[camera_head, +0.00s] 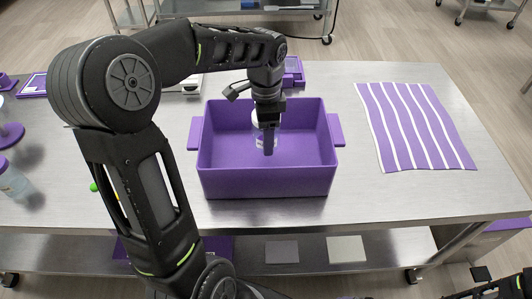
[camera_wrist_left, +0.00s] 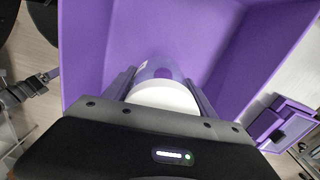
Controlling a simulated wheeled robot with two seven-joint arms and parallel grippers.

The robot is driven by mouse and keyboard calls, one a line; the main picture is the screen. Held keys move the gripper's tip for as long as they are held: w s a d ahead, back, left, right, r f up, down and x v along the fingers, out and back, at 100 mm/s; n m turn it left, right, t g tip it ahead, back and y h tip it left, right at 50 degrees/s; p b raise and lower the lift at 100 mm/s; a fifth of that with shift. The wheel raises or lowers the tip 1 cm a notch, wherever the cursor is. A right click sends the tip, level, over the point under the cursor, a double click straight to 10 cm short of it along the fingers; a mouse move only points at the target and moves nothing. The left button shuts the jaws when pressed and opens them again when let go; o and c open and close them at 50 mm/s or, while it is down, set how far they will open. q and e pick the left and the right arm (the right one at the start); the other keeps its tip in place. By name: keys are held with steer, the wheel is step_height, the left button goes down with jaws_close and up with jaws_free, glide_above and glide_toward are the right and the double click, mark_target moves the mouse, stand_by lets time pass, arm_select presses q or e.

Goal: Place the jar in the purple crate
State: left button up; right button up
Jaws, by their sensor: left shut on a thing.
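The purple crate (camera_head: 266,180) stands on the metal table with a handle on each side. Its inner walls fill much of the left wrist view (camera_wrist_left: 120,40). My left gripper (camera_head: 268,146) reaches down into the crate's opening and is shut on the jar (camera_head: 258,122). The jar is clear with a white lid, and the lid shows between the fingers in the left wrist view (camera_wrist_left: 164,97). The gripper hides part of the jar. I cannot tell whether the jar touches the crate floor. My right gripper is not clearly in view; only a dark arm part shows at the lower right corner.
A purple and white striped cloth (camera_head: 415,127) lies on the right of the table (camera_head: 360,195). Another jar (camera_head: 14,180) stands at the left edge. A small green item (camera_head: 93,187) lies near my left arm. Purple items sit behind the crate.

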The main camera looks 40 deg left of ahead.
mark_target(266, 161)
arm_select(q)
steer(key=shift+f, duration=1.55)
steer(key=shift+f, duration=1.9)
steer(key=shift+f, duration=0.1)
steer(key=o, duration=1.4)
step_height(266, 161, up, 12)
steer(key=shift+r, duration=0.15)
